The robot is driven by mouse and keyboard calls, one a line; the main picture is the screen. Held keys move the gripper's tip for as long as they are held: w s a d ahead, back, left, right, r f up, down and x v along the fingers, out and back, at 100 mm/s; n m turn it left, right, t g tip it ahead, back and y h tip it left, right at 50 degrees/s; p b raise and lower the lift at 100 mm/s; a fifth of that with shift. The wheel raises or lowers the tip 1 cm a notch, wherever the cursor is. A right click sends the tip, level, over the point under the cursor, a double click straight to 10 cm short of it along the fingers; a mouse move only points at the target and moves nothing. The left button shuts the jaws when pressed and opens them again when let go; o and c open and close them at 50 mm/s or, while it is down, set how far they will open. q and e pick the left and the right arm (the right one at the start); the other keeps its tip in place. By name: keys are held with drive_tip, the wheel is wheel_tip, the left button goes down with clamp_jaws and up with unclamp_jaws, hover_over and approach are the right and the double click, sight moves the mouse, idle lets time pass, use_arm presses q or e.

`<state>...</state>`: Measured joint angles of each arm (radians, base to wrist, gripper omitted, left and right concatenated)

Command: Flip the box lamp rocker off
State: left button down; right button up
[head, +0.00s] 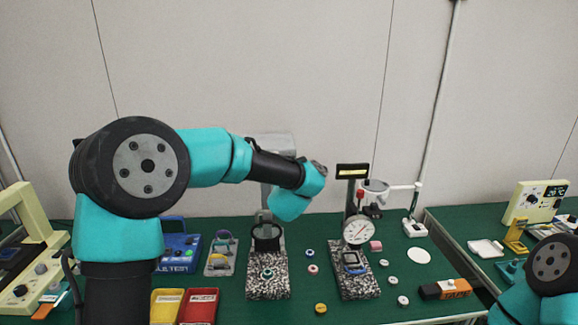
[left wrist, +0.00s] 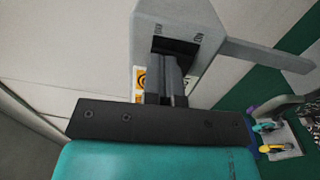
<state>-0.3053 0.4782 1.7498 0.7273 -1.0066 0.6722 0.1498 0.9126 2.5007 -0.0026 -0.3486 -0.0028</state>
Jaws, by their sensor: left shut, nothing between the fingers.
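The box lamp (head: 270,143) is a grey box at the back, partly hidden behind my left arm in the head view. In the left wrist view its grey housing (left wrist: 205,18) fills the upper middle. Its dark rocker (left wrist: 172,46) sits in a slot between the OFF and ON markings. My left gripper (left wrist: 172,62) is shut and empty, its fingertips overlapping the rocker's lower edge in the picture. I cannot tell whether they touch it or which way the rocker is tilted. In the head view the left fingers are hidden by my wrist. My right gripper is out of view.
Two speckled stone bases stand on the green table, the right one (head: 360,283) with a dial gauge (head: 358,230). Yellow (head: 166,306) and red (head: 199,306) bins are at the front. Small rings lie between and beside the bases.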

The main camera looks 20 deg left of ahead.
use_arm(q)
drive_tip(key=shift+r, duration=0.1)
drive_tip(key=r+v, duration=0.2)
drive_tip(key=v, duration=1.1)
drive_tip(key=shift+s+r, duration=0.15)
drive_tip(key=shift+s, duration=0.3)
drive_tip(key=shift+d, duration=0.1)
